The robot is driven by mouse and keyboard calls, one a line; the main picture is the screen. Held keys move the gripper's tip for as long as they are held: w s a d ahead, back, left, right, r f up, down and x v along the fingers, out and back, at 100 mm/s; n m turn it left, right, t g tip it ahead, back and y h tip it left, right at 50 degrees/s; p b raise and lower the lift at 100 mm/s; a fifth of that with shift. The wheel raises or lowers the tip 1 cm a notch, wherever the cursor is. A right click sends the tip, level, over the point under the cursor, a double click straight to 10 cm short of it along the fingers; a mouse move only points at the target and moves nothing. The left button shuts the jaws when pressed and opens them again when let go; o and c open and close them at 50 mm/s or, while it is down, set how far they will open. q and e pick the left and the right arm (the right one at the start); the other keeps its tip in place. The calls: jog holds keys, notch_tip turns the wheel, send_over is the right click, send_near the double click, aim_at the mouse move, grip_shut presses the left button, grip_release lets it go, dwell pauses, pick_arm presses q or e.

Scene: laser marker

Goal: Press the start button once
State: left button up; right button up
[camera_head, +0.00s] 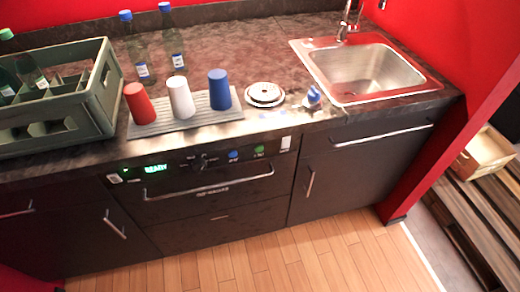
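A dark appliance front (210,212) is built in under the counter. Its control strip has a lit green display (156,169) that seems to read "READY". To the right of the display are a dark knob (204,162), a blue round button (234,155) and a green round button (259,151). The small labels by the buttons are too blurred to read, so I cannot tell for sure which one is the start button. Neither of my grippers is in view.
A bar handle (210,188) runs below the buttons. On the counter stand a green crate (62,122) with bottles, red, white and blue cups on a ribbed mat (150,129), stacked saucers (264,93) and a sink (365,70). The wooden floor (290,262) in front is clear.

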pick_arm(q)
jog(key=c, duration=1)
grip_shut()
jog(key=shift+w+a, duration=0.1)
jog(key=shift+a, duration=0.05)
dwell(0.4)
